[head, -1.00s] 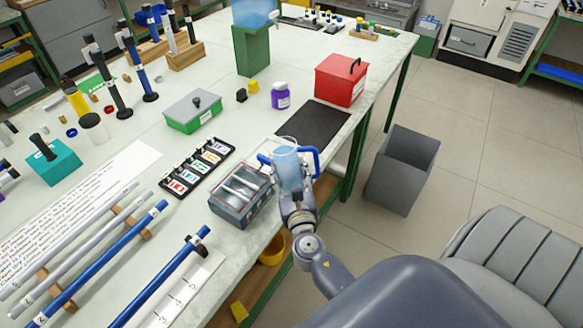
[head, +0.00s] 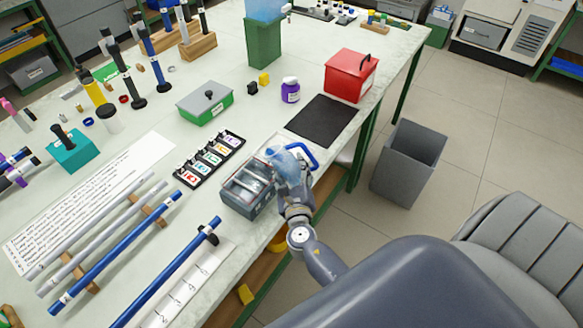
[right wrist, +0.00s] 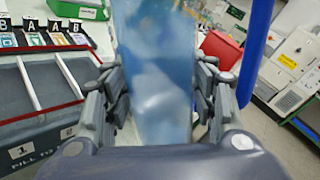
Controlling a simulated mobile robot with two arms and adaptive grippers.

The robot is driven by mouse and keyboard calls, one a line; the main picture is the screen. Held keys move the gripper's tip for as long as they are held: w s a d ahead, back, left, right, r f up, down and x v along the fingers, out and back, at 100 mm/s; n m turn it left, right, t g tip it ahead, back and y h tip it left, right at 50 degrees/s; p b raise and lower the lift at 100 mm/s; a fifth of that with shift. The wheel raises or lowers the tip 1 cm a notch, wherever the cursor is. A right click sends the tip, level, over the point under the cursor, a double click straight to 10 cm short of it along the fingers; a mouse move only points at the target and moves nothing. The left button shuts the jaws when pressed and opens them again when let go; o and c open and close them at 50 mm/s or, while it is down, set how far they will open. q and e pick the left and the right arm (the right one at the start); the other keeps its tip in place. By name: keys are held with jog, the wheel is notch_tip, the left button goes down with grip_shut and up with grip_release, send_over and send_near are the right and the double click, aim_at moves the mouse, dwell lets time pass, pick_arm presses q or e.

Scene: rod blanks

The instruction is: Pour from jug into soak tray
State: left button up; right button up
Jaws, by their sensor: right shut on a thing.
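The jug (head: 284,158) is clear, bluish and has a bright blue handle. It is tilted toward the left, beside and partly above the right end of the soak tray (head: 236,206). The tray is a dark grey box with white dividers; in the right wrist view its labelled front (right wrist: 30,152) shows at the left. My right gripper (right wrist: 160,92) is shut around the jug body, with fingers on both sides. I cannot see a stream of liquid or tell how full the compartments are. My left gripper is not in view.
A black mat (head: 322,119) and a red box (head: 351,76) lie beyond the jug. A card rack (head: 209,160) stands left of the tray. Blue and grey rods (head: 118,248) lie at the front left. A grey bin (head: 408,165) stands on the floor at the right.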

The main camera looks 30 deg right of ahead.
jog(key=shift+r, duration=0.2)
jog(key=shift+s+d+r+p, duration=0.1)
jog(key=shift+r+p, duration=0.05)
jog(key=shift+p, duration=0.5)
jog(key=shift+n, duration=0.3)
jog(key=shift+s+d+p, duration=0.1)
jog(key=shift+d+p, duration=0.05)
jog(key=shift+p, duration=0.5)
jog(key=shift+d+n, duration=0.1)
jog(key=shift+n, duration=0.2)
dwell(0.6)
